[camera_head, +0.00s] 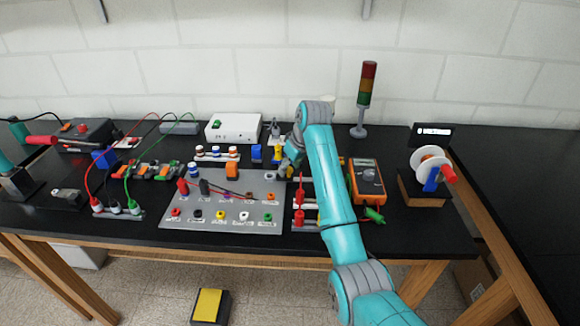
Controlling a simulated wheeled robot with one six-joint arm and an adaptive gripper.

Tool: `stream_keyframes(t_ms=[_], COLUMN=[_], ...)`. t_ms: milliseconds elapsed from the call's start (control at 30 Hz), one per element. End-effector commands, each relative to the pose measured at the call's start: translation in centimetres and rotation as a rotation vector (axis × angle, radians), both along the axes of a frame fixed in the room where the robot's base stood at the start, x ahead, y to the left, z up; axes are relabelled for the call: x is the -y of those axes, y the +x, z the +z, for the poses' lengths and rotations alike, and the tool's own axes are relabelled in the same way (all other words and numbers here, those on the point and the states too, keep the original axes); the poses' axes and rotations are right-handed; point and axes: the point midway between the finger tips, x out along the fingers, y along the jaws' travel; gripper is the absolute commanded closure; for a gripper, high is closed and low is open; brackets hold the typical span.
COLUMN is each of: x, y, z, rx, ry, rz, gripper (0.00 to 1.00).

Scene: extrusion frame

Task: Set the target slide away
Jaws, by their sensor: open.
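I cannot pick out a slide for certain in the head view. My teal arm reaches over the black bench (130,226). My gripper (287,170) points down at the back right corner of the grey socket panel (225,190). Its fingers are small and partly hidden by the wrist. It is open, and I see nothing held in it.
An orange meter (367,182), a white spool on a stand (430,160) and a signal tower (366,95) stand to the right. A white box (233,128) is at the back. Cables and a black box (84,132) crowd the left. The front bench edge is mostly clear.

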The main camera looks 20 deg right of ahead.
Motion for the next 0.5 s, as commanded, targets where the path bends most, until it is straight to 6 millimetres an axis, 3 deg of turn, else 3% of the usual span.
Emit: stream_keyframes(t_ms=[267, 500], x=[-0.02, -0.02], y=[0.05, 0.04], z=[-0.15, -0.14], rx=[0.000, 0.000], ry=[0.000, 0.000], rz=[0.000, 0.000], gripper=[0.48, 1.00])
